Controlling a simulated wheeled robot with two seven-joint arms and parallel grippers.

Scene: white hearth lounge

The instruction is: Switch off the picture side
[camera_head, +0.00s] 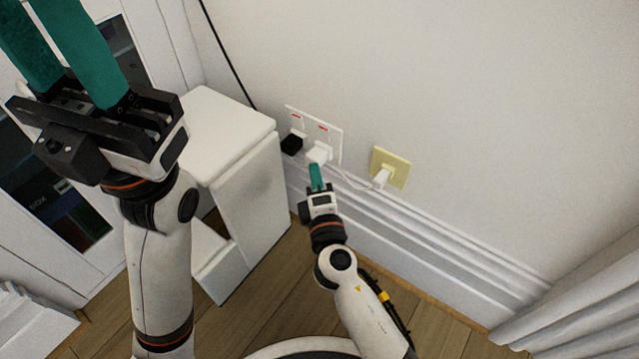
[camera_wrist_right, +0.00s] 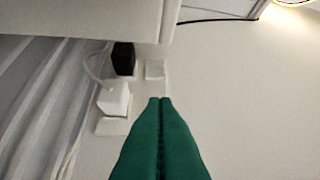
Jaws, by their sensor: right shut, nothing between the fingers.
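A white double socket plate (camera_head: 333,141) on the wall has two switches with red marks, the left switch (camera_head: 296,117) and the right switch (camera_head: 323,127). Below them are a black plug (camera_head: 292,143) on the left and a white plug (camera_head: 319,153) on the right. My right gripper (camera_head: 314,167) is shut and empty, its tips close to the white plug in the head view; I cannot tell whether they touch. In the right wrist view the shut fingers (camera_wrist_right: 160,101) hide part of the plate. My left gripper (camera_head: 62,25) is open and empty at the upper left.
A beige single socket (camera_head: 402,165) with another white plug (camera_head: 382,178) is to the right. A white cabinet (camera_head: 258,190) stands close left of the double socket. A dark cord (camera_head: 228,54) runs up the wall. Skirting (camera_head: 430,258) runs below; a curtain (camera_head: 590,310) hangs right.

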